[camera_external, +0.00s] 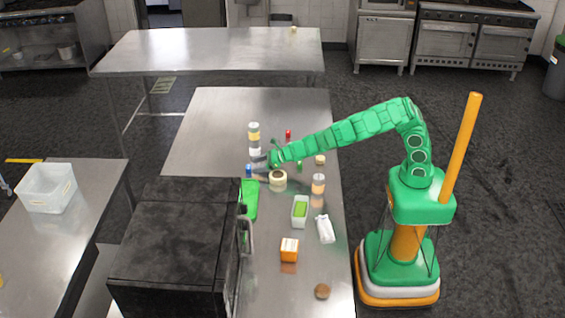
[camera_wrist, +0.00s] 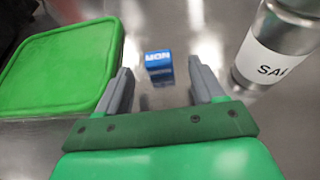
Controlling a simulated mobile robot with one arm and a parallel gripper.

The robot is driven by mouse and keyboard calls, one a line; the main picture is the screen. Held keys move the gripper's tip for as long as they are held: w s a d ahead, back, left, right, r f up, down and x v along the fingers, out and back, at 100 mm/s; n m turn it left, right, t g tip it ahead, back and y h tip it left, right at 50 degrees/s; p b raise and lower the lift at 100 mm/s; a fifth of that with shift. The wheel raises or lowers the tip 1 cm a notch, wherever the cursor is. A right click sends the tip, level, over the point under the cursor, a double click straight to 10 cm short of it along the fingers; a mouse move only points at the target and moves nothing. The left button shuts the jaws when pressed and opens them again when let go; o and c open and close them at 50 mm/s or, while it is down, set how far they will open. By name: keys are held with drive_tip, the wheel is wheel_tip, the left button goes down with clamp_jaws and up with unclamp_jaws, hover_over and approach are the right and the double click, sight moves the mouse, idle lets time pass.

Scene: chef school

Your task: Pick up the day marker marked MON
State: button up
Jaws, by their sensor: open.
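The day marker is a small blue block (camera_wrist: 158,67) with white letters reading MON, upside down in the wrist view. It stands on the steel table ahead of my gripper, roughly between the two finger lines. It also shows in the external view as a small blue spot (camera_external: 249,170) beside my gripper (camera_external: 260,162). In the wrist view my gripper (camera_wrist: 158,92) is open, with its two grey fingers apart and nothing between the tips. The marker lies a little beyond the fingertips.
A green lid or board (camera_wrist: 62,65) lies close left of the fingers. A steel shaker labelled SAL (camera_wrist: 278,45) stands close right. A tape roll (camera_external: 278,184), a green-filled tub (camera_external: 300,211) and an orange box (camera_external: 289,250) stand nearer on the table (camera_external: 215,120). A black oven (camera_external: 175,250) stands front left.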

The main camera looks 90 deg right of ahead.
sight(253, 166)
drive_tip(key=shift+x, duration=2.25)
drive_tip(key=shift+a, duration=0.15)
drive_tip(key=c, duration=1)
